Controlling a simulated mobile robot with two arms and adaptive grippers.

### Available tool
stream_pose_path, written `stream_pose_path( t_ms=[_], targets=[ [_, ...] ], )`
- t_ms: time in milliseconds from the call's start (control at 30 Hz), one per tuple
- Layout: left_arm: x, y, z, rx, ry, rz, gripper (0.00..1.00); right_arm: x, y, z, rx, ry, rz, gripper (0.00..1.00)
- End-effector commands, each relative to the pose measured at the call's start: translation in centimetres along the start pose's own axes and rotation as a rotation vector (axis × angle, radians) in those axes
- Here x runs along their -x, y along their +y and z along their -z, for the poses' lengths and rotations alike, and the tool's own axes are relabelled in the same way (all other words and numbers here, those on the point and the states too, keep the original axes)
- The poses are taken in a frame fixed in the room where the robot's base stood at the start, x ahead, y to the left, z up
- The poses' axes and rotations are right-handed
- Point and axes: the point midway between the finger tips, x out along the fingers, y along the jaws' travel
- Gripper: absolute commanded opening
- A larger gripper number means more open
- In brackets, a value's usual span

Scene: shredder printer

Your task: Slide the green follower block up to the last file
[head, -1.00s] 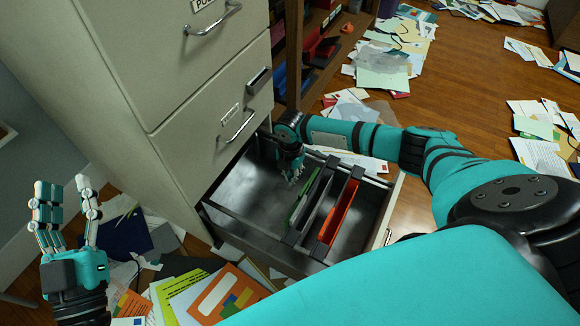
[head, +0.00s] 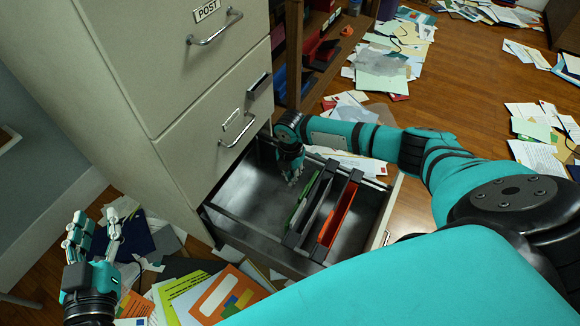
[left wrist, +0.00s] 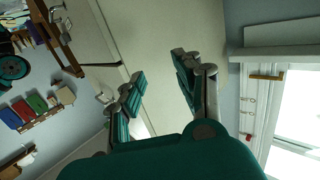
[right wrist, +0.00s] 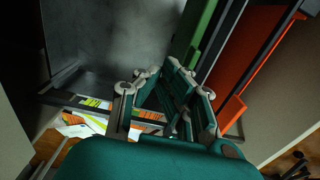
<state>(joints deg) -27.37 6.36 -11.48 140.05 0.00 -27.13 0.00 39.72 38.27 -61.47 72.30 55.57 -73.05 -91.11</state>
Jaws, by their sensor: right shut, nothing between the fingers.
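The green follower block (head: 301,204) stands upright across the open drawer (head: 255,205), and it also shows in the right wrist view (right wrist: 202,32). Right of it stand dark upright dividers (head: 318,207) and an orange file (head: 338,213), with gaps between them; the orange file also shows in the right wrist view (right wrist: 254,62). My right gripper (head: 292,179) is shut and empty inside the drawer, on the left side of the green block near its far end. I cannot tell whether it touches the block. My left gripper (head: 92,226) is open and empty, outside the drawer at left.
The drawer floor left of the green block is bare. The cream cabinet (head: 165,85) rises behind the drawer. Loose papers and folders (head: 215,292) cover the floor in front, and more papers (head: 385,65) lie by the shelf (head: 325,60).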

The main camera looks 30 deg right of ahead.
Motion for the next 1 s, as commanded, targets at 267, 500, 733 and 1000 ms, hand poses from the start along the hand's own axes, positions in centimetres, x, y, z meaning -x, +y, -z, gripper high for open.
stream_pose_path(
  t_ms=[267,500,733,1000],
  targets=[
    [0.5,-0.3,-2.0,-0.002,-0.120,0.007,0.34,0.6,0.0,0.0,0.000,0.000,0.000,0.00],
    [1.1,-0.6,-3.8,-0.002,-0.223,0.013,0.34,1.0,0.0,0.0,0.000,0.000,0.000,0.00],
    [1.9,-0.8,-5.5,-0.002,-0.323,0.019,0.34,1.4,0.0,0.0,0.000,0.000,0.000,0.00],
    [3.1,-1.1,-7.4,-0.002,-0.440,0.026,0.34,1.8,0.0,0.0,0.000,0.000,0.000,0.00]
  ],
)
